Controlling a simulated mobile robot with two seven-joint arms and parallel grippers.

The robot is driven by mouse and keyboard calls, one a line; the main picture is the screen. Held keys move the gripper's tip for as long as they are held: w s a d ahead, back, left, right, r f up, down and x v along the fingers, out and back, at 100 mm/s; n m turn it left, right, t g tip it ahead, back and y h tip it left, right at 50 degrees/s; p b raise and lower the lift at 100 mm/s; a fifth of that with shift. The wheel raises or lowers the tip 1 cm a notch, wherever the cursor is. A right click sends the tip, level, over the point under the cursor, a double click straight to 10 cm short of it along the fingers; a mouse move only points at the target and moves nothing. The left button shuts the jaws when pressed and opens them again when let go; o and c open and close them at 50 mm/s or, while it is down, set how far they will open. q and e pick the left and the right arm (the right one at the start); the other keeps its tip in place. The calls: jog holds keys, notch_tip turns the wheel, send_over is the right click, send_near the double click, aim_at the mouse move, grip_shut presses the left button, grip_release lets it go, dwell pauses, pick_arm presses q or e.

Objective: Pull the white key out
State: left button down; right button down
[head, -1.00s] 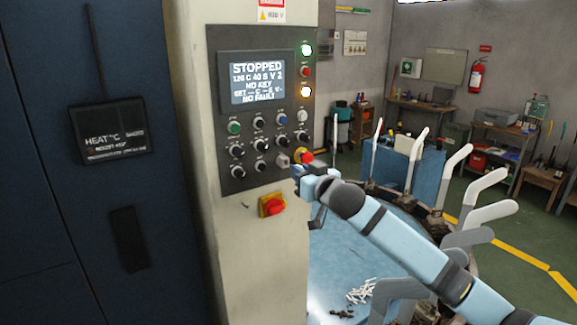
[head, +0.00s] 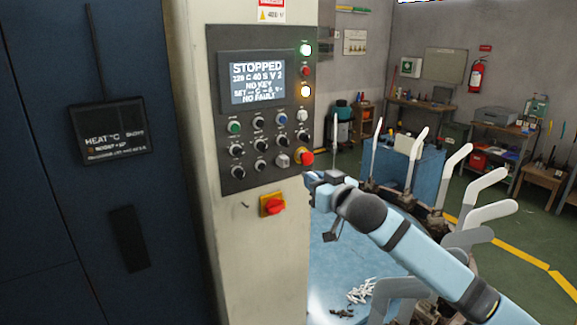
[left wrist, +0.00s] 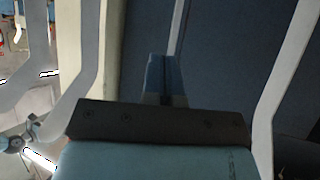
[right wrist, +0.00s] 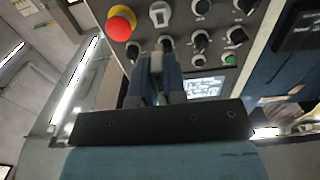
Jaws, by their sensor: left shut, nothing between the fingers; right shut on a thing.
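My right gripper (head: 308,178) is just off the lower right corner of the control panel (head: 218,110), below the red mushroom button. In the right wrist view its fingers (right wrist: 157,72) are shut on a small pale piece, the white key (right wrist: 157,60), mostly hidden between them. The key cannot be made out in the head view. My left gripper (left wrist: 164,62) is shut and empty, seen only in the left wrist view.
Several knobs and buttons (head: 259,144) crowd the panel beside my right gripper. A red switch on a yellow plate (head: 272,204) is below the panel. A round blue table with several upright pale leg forms (head: 467,212) and small white pieces (head: 361,291) stands to the right.

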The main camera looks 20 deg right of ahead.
jog(key=s+d, duration=0.2)
jog(key=s, duration=1.2)
jog(key=shift+s+b, duration=0.3)
jog(key=shift+s, duration=0.05)
